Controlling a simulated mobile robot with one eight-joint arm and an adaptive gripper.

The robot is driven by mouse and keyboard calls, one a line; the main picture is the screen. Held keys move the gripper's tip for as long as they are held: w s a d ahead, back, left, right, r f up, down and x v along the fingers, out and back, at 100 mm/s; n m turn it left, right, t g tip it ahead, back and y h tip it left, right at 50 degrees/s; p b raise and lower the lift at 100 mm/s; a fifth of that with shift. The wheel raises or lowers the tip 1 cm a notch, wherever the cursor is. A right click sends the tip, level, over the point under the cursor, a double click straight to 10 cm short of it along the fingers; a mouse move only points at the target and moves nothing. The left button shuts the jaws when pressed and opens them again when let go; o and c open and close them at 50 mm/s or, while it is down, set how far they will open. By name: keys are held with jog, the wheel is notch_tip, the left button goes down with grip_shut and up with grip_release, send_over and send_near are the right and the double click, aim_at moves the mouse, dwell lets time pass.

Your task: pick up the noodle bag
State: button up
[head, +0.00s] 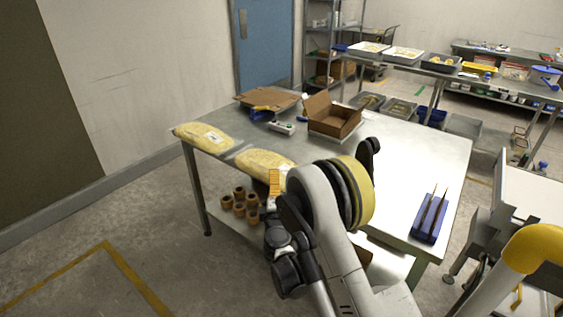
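Two pale yellow bags that look like noodle bags lie flat on the left part of the steel table. One noodle bag (204,137) is at the far left corner and shows whole, with a white label. The other noodle bag (260,162) lies nearer, at the table's left edge, its right end partly hidden by my arm. My arm rises in front of the table. A black part that may belong to my gripper (369,154) shows beyond the yellow-banded joint, right of both bags. I cannot make out its fingers or whether it holds anything.
The steel table (415,150) also carries an open cardboard box (334,116), flattened cardboard (267,99) and a blue tray (430,219) with thin tools. Several brown rolls (240,203) stand on the lower shelf. The table's middle right is clear.

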aim_at(264, 171)
jog(key=shift+n+y, duration=0.3)
jog(key=shift+n, duration=0.3)
jog(key=w+f, duration=0.1)
jog(key=w+a+f, duration=0.1)
jog(key=w, duration=0.1)
jog(key=w+f+b, duration=0.1)
jog(key=w, duration=0.1)
jog(key=shift+a, duration=0.35)
jog(key=w+b, duration=0.1)
jog(key=w+a, duration=0.1)
jog(key=w, duration=0.1)
jog(key=w+b, duration=0.1)
jog(key=shift+w+a+b, duration=0.3)
jog(key=shift+w+a, duration=0.05)
jog(key=shift+w, duration=0.05)
jog(key=shift+w+r, duration=0.2)
jog(key=shift+w, duration=0.25)
jog(key=shift+c, duration=0.2)
jog(key=c, duration=1.4)
